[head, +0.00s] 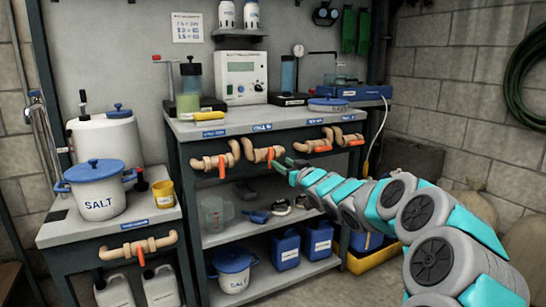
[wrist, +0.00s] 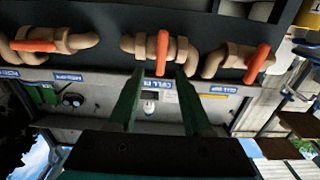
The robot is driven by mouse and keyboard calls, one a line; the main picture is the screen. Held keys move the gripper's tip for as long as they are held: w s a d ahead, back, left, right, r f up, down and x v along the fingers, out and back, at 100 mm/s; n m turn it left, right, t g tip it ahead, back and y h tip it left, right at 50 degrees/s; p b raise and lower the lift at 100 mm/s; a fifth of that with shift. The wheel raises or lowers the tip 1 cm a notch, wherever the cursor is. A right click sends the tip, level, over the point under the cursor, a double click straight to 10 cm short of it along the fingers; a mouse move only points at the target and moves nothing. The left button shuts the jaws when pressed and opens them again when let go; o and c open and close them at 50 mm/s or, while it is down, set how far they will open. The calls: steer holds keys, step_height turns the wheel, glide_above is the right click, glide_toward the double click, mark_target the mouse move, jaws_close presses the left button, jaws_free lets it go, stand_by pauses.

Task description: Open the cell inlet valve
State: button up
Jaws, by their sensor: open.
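The cell inlet valve (head: 256,154) is a tan pipe fitting with an orange lever on the bench's front, under a blue label that seems to read "CELL IN" (head: 262,127). Its lever (wrist: 162,52) stands crosswise to the pipe. My gripper (head: 286,164) has green fingers and is close in front of this valve. In the wrist view my gripper (wrist: 159,74) is open, with the lever lined up between its fingertips and nothing held. Whether the fingertips reach past the lever is unclear.
A similar valve to the left (head: 209,163) has its lever crosswise; one to the right (head: 310,146) has its lever along the pipe. The shelf below holds a jug (head: 215,212) and blue containers. A salt pot (head: 97,190) stands on the left bench.

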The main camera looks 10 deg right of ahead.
mark_target(272, 157)
steer(key=shift+p+x, duration=0.55)
steer(key=shift+x, duration=2.85)
steer(key=shift+f, duration=0.1)
steer(key=shift+c, duration=0.3)
jaws_close()
